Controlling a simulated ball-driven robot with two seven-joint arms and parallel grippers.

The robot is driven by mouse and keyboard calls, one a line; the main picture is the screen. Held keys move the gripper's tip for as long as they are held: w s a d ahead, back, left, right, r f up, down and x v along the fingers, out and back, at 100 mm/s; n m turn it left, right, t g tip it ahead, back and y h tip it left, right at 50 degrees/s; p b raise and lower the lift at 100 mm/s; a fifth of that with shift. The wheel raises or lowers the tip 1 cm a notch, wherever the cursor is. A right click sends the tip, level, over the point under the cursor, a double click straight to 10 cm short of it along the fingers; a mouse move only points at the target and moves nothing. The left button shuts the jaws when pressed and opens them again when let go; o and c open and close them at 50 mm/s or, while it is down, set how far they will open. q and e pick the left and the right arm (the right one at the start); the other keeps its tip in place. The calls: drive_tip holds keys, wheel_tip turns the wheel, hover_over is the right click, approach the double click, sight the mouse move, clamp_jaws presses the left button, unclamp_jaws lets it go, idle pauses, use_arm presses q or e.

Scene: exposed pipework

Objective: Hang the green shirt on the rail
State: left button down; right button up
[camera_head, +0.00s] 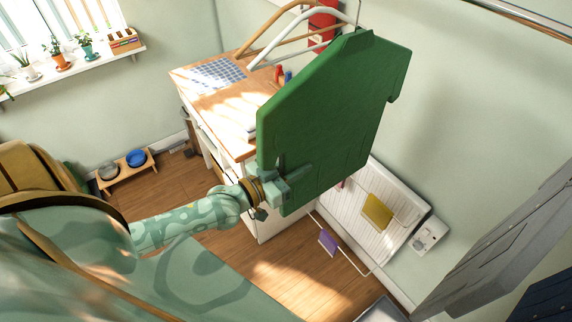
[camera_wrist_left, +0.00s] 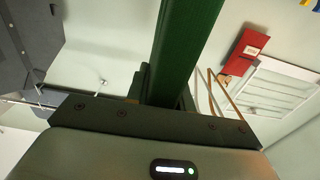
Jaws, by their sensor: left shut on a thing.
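The green shirt (camera_head: 335,115) is a stiff, flat, upright panel in the middle of the head view, with a thin hook-like line (camera_head: 358,14) at its top. My left gripper (camera_head: 281,186) is shut on its lower left edge and holds it in the air. In the left wrist view the shirt (camera_wrist_left: 187,45) shows edge-on as a green strip rising from the jaws (camera_wrist_left: 160,92). The metal rail (camera_head: 525,14) runs along the wall at the upper right of the head view, apart from the shirt. My right gripper is not in view.
A wooden-topped desk (camera_head: 215,95) stands behind the shirt, with curved bars (camera_head: 290,28) above it. A grey garment (camera_head: 495,250) hangs at the right. A low rack with a yellow cloth (camera_head: 377,212) and a purple cloth (camera_head: 328,242) is by the wall. Pet bowls (camera_head: 136,158) stand left.

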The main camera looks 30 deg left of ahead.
sight(325, 157)
use_arm(q)
drive_tip(key=b+x, duration=0.1)
drive_tip(key=x, duration=0.5)
drive_tip(key=shift+b+x, duration=0.9)
drive_tip(key=shift+x, duration=1)
drive_tip(key=shift+f+b, duration=1.05)
drive_tip(key=shift+f, duration=0.4)
drive_tip(key=c, duration=1.1)
unclamp_jaws()
drive_tip(key=shift+s, duration=0.1)
drive_tip(key=shift+s+a, duration=0.1)
drive_tip(key=b+v, duration=0.1)
drive_tip(key=v, duration=1.5)
drive_tip(key=shift+s, duration=0.1)
